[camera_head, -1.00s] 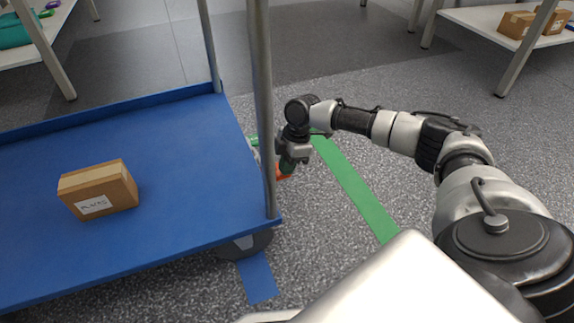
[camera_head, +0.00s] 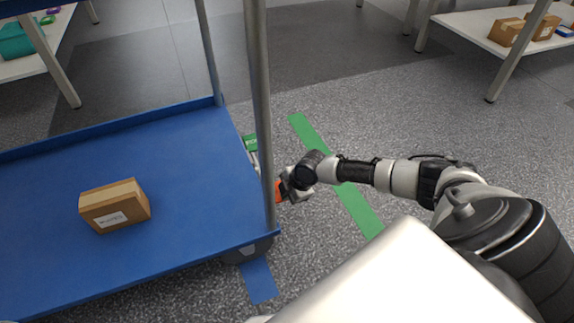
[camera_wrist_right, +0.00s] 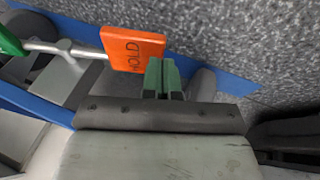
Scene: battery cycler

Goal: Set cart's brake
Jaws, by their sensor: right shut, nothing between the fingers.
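The blue cart (camera_head: 185,165) stands at the left with grey upright posts. At its right end is a brake bar with an orange pedal (camera_head: 278,190) and a green pedal (camera_head: 250,143). In the right wrist view the orange pedal (camera_wrist_right: 134,50) reads "HOLD" and joins a metal bar running to the green pedal (camera_wrist_right: 9,42) at the left. My right gripper (camera_head: 287,189) is shut and empty, beside the orange pedal. Its green fingertips (camera_wrist_right: 162,76) lie close to the pedal's lower right edge; I cannot tell whether they touch. My left gripper is not in view.
A cardboard box (camera_head: 115,207) sits on the cart deck. A cart post (camera_head: 262,110) rises close by the pedals. A green strip (camera_head: 355,205) and a blue strip (camera_head: 258,280) mark the grey floor. White tables with boxes (camera_head: 508,32) stand at the back right.

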